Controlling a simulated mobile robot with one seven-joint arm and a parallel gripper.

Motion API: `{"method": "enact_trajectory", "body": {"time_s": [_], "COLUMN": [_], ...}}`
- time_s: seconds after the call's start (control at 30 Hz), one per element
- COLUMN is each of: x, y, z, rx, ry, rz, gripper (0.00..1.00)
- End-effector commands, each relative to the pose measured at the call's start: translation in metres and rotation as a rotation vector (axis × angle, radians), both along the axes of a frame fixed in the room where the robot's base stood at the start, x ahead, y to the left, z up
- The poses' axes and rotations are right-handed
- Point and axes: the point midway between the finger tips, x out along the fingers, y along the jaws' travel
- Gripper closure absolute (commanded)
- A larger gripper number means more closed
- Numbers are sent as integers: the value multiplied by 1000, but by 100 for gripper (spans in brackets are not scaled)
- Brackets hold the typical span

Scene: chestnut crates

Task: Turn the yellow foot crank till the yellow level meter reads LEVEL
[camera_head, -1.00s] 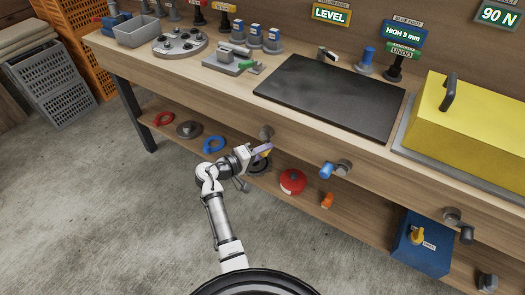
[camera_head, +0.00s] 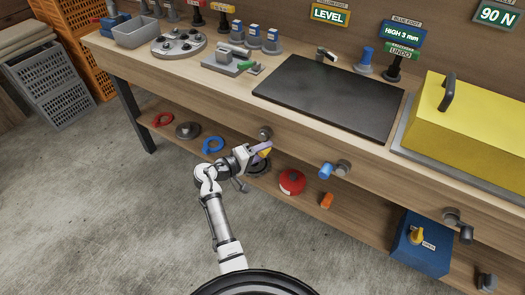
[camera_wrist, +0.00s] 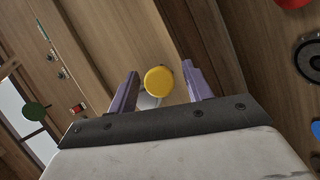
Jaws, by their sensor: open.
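The yellow foot crank's round yellow knob (camera_wrist: 159,81) sits between the two purple fingers of my gripper (camera_wrist: 160,72) in the wrist view. A gap shows on each side of the knob, and the fingers are open. In the head view my gripper (camera_head: 261,149) is at the bench front, below the grey crank hub (camera_head: 265,133), and the yellow knob (camera_head: 265,153) partly shows beside a finger. The leftmost lit level meter (camera_head: 331,14) on the back wall reads LEVEL; its small heading is cut off at the top.
A blue-handled crank (camera_head: 327,170) sticks out to the right, with the blue foot meter (camera_head: 403,33) reading HIGH 3 mm. A dark plate (camera_head: 330,95) and a yellow block (camera_head: 470,125) rest on the bench (camera_head: 190,80). A red round item (camera_head: 291,182) lies on the lower shelf.

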Motion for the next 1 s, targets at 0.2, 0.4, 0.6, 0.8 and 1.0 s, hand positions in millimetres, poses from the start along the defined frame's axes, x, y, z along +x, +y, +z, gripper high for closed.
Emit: {"method": "enact_trajectory", "body": {"time_s": [0.2, 0.4, 0.6, 0.8, 1.0], "x": [-16, -40, -59, -69, -70], "y": [29, 69, 100, 114, 116], "z": [1, 7, 14, 17, 18], "rx": [0, 0, 0, 0, -1], "ry": [-1, -2, -2, -3, -2], "rz": [5, 7, 6, 2, 2], "gripper": [50, 50, 50, 50, 50]}}
